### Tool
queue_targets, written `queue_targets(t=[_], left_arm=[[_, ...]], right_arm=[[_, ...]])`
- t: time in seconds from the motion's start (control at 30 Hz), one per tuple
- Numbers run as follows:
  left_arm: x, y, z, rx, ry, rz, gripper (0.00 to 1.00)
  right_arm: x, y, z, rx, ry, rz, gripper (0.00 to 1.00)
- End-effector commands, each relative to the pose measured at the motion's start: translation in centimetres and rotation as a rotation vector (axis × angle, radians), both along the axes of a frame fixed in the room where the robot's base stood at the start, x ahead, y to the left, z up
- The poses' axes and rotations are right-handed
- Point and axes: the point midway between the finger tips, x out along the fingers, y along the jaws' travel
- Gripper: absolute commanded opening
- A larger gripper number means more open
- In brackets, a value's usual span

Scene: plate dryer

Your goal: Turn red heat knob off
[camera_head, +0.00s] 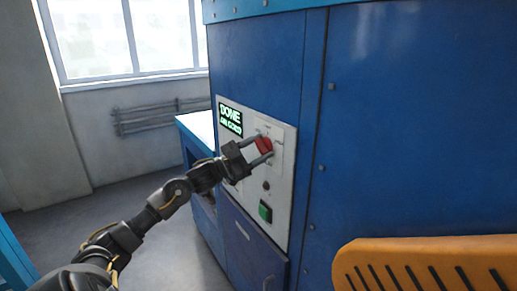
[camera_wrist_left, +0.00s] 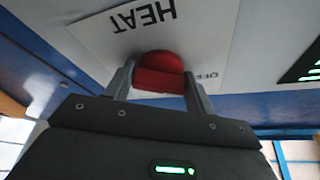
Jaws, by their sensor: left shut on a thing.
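The red heat knob (camera_head: 264,144) sits on the white control panel (camera_head: 284,178) of the blue machine. My left gripper (camera_head: 260,151) reaches it from the left and is shut on the knob. In the left wrist view the red knob (camera_wrist_left: 159,74) lies between the two fingers of my left gripper (camera_wrist_left: 160,84). The label HEAT and part of an OFF mark show upside down on the plate beside it. The fingers hide the sides of the knob. My right gripper is not in view.
A green display (camera_head: 230,118) reading DONE is to the left of the knob. A dark round button (camera_head: 266,185) and a green switch (camera_head: 265,211) are below it. An orange slotted part (camera_head: 430,265) fills the lower right. Open floor lies at the left.

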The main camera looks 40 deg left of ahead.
Motion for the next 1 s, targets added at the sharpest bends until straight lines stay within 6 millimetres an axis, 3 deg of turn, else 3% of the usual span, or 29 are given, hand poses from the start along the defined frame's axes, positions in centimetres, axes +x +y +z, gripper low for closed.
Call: queue_targets(t=[0.13, 0.17, 0.33, 0.67, 1.0], left_arm=[[0.0, 0.0, 0.0, -0.002, 0.001, -0.001, 0.32], [0.0, 0.0, 0.0, -0.002, 0.001, -0.001, 0.56], [0.0, 0.0, 0.0, -0.001, 0.0, 0.0, 0.76], [-0.2, 0.2, -0.2, 0.0, 0.0, 0.0, 0.76], [-4.4, 2.4, -2.5, 0.002, 0.005, 0.001, 0.76]], right_arm=[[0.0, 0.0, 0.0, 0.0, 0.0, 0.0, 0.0], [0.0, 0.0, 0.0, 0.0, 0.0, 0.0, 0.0], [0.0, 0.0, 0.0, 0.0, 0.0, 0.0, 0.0], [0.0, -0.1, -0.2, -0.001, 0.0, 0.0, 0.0], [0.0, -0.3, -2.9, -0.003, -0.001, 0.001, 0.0]])
